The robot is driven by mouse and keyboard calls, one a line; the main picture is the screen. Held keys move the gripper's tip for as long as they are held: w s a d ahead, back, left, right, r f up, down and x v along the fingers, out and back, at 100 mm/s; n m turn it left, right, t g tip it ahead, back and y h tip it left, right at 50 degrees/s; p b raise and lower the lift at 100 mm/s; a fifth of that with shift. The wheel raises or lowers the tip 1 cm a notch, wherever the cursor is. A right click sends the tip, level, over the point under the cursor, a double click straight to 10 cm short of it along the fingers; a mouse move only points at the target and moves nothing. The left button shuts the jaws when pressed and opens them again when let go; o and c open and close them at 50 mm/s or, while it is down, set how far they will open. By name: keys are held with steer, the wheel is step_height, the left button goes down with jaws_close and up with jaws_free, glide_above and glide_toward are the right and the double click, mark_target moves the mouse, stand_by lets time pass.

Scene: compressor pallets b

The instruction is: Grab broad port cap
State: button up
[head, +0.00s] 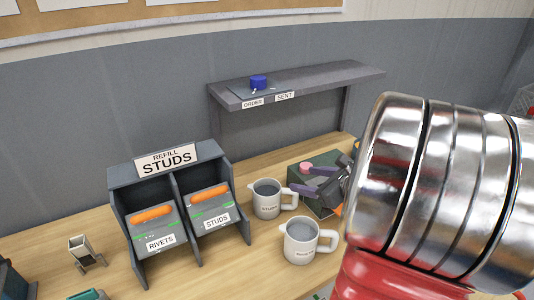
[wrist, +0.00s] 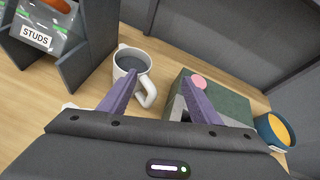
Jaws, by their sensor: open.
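A round pink cap (head: 306,166) sits on top of a dark green box (head: 297,183) on the bench; I take it for the port cap, though how broad it is I cannot tell. It also shows in the wrist view (wrist: 199,81), just beyond the tip of the right finger. My gripper (head: 311,180) is open, its purple fingers apart and nothing visible between them. In the wrist view my gripper (wrist: 160,77) has its left finger in front of a white mug (wrist: 145,90) and its right finger over the box.
A grey bin rack (head: 120,185) is further left. A blue cup (wrist: 268,130) with orange inside is right of the box. A shelf (head: 330,78) holds a blue piece (head: 258,81).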

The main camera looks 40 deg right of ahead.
mark_target(317, 181)
steer(key=s+d+m+h, duration=0.1)
steer(key=d, duration=0.1)
steer(key=s+d+m, duration=0.1)
steer(key=d+m, duration=0.1)
steer(key=d, duration=0.1)
steer(key=s+d+f+m+h, duration=0.1)
steer(key=d, duration=0.2)
steer(key=shift+s+m+t+h, duration=0.2)
steer(key=shift+m+t+h, duration=0.1)
steer(key=shift+t, duration=0.1)
steer(key=shift+w, duration=0.1)
steer(key=x, duration=0.8)
steer(key=shift+w+f, duration=0.1)
steer(key=shift+f, duration=0.05)
steer(key=shift+w, duration=0.1)
steer(key=shift+x, duration=2.65)
